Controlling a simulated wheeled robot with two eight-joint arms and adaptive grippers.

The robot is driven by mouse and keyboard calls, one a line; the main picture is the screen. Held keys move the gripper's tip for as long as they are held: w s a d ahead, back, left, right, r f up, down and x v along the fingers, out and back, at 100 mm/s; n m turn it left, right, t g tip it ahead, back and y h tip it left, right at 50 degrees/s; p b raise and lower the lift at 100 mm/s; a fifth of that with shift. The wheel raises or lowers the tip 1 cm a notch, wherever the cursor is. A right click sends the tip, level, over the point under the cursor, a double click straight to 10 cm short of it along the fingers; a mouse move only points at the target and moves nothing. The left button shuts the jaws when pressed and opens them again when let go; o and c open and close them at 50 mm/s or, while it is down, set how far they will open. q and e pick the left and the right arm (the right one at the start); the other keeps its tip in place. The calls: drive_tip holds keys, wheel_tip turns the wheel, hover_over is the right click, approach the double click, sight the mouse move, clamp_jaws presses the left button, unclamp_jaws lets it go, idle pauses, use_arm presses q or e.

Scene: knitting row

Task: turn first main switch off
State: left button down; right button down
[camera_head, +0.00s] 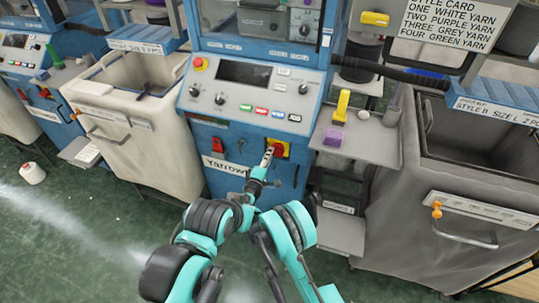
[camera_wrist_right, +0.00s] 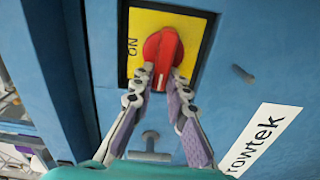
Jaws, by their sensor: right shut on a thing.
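The first main switch is a red rotary knob (camera_wrist_right: 160,50) on a yellow plate (camera_wrist_right: 194,29) set in the blue machine front. The word ON is printed on the plate beside the knob. In the head view the yellow plate (camera_head: 284,146) sits below the control panel, right of the Yarrowtek label. My right gripper (camera_wrist_right: 162,80) is shut on the red knob, one fingertip on each side of its near end. In the head view the right gripper (camera_head: 267,158) covers part of the switch. My left gripper is not in view.
The control panel (camera_head: 240,98) with buttons is just above the switch. A red handle (camera_head: 216,146) is left of it. A pale bin (camera_head: 150,150) stands left and a grey bin (camera_head: 400,215) right. A small shelf (camera_head: 375,142) holds yellow and purple items.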

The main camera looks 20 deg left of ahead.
drive_tip(key=shift+n, duration=0.5)
drive_tip(key=c, duration=1.5)
unclamp_jaws()
drive_tip(key=shift+f, duration=0.1)
